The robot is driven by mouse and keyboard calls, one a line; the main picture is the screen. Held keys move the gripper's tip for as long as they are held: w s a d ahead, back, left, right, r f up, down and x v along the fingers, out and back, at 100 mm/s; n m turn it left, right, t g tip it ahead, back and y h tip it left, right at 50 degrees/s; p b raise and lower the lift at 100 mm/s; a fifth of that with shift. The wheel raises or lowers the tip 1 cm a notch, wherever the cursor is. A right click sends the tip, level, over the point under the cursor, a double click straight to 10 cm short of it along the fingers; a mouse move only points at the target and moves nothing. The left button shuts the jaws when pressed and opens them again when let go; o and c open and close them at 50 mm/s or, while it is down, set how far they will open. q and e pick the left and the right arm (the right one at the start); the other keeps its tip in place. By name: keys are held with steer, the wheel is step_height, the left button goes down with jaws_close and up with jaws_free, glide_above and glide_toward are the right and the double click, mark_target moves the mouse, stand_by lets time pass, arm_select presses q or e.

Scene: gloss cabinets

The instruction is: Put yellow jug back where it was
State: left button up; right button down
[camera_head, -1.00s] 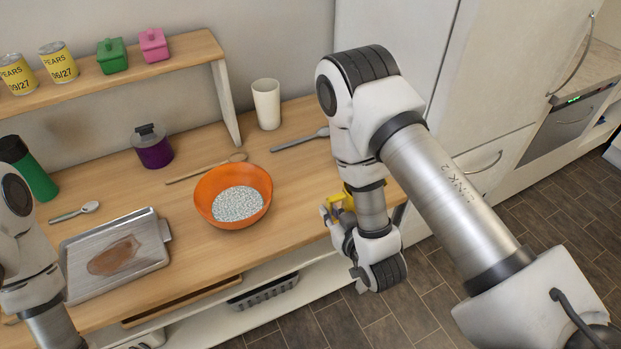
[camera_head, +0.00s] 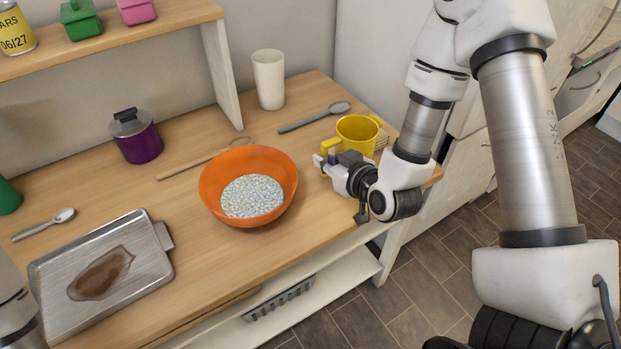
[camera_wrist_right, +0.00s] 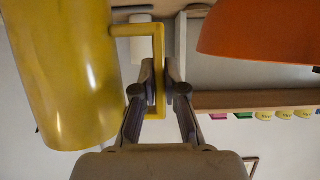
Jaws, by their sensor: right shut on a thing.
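The yellow jug (camera_head: 357,130) is upright at the right end of the wooden counter, its open top facing up. My right gripper (camera_head: 327,160) is shut on its handle, at the jug's near left side. In the right wrist view the jug (camera_wrist_right: 65,75) fills the left side, and the fingers (camera_wrist_right: 162,88) close around the square handle. I cannot tell whether the jug's base touches the counter. Only part of my left arm shows at the lower left edge; its gripper is out of view.
An orange bowl (camera_head: 212,196) of pale grains stands left of the gripper. A grey spoon (camera_head: 312,119) and white cup (camera_head: 268,80) lie behind. A metal tray (camera_head: 155,262), purple pot (camera_head: 136,140) and wooden spoon (camera_head: 190,164) are further left.

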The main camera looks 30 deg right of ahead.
steer(key=shift+w+a+r+p, duration=0.1)
steer(key=shift+w+r+p, duration=0.05)
steer(key=shift+w+p, duration=0.35)
steer(key=shift+w+a+r+p, duration=0.1)
steer(key=shift+w+p, duration=0.35)
steer(key=shift+w, duration=0.05)
steer(key=w+f, duration=0.1)
steer(key=f, duration=0.1)
steer(key=w+f, duration=0.2)
steer(key=shift+w+a+f, duration=0.15)
steer(key=shift+a, duration=0.05)
arm_select(q)
steer(key=shift+r, duration=0.2)
arm_select(e)
steer(key=shift+a, duration=0.1)
steer(key=c, duration=1.6)
jaws_free()
steer(key=o, duration=0.4)
steer(key=shift+c, duration=0.2)
